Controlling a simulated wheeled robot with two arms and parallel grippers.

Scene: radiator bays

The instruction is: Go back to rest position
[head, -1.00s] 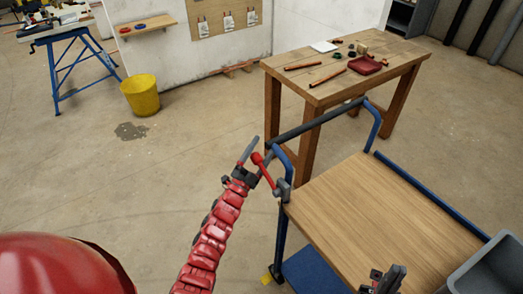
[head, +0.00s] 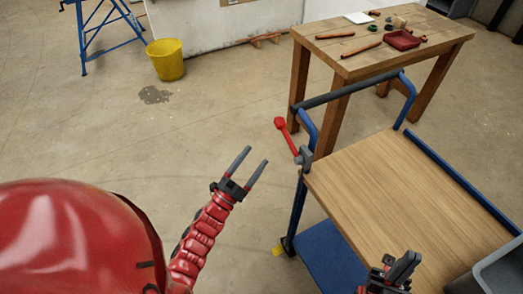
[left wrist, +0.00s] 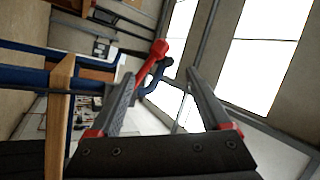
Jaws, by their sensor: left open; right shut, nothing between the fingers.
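My left gripper (head: 251,166) is open and empty, in the air over the floor to the left of the cart. In the left wrist view its two fingers (left wrist: 155,95) stand apart with nothing between them. My right gripper (head: 398,270) is shut and empty at the bottom of the head view, over the cart's wooden top. A red lever (head: 287,133) is fixed to a grey clamp at the cart's corner, apart from my left gripper. The lever also shows in the left wrist view (left wrist: 150,60), beyond the fingers.
The cart (head: 385,185) has a wooden top, blue frame and dark handle. Behind it a workbench (head: 365,50) carries copper pipes and a red tray (head: 402,39). A grey bin (head: 500,275) is at right.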

